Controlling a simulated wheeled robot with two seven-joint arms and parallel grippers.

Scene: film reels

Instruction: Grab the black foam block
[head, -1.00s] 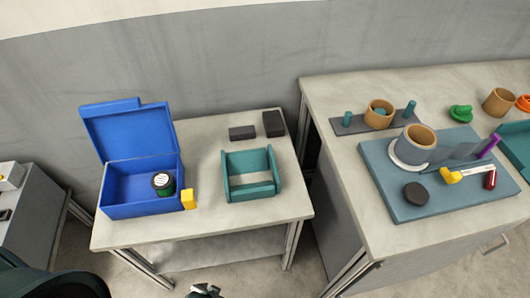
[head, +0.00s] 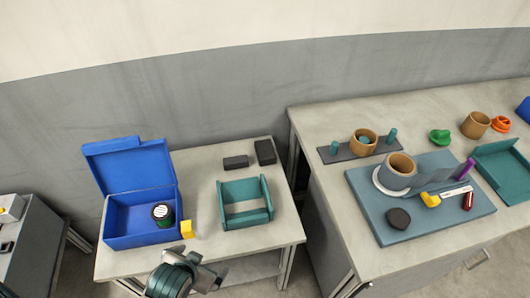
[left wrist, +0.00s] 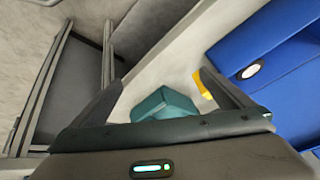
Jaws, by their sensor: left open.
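Two dark blocks sit at the back of the small left table in the head view: a low, flat one (head: 236,162) and a larger, blacker one (head: 265,152) to its right. I cannot tell for sure which is the foam block. My left gripper (head: 217,275) is in front of the table's front edge, well short of both blocks. It is open and empty. In the left wrist view its fingers (left wrist: 160,80) are spread, and neither block can be made out there. My right gripper is not in view.
A teal open frame (head: 246,222) stands between my left gripper and the blocks. An open blue box (head: 130,238) with a green-and-black can (head: 162,214) and a yellow piece (head: 186,229) are left of it. The right table (head: 315,175) holds a blue-grey board (head: 400,232) and cups.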

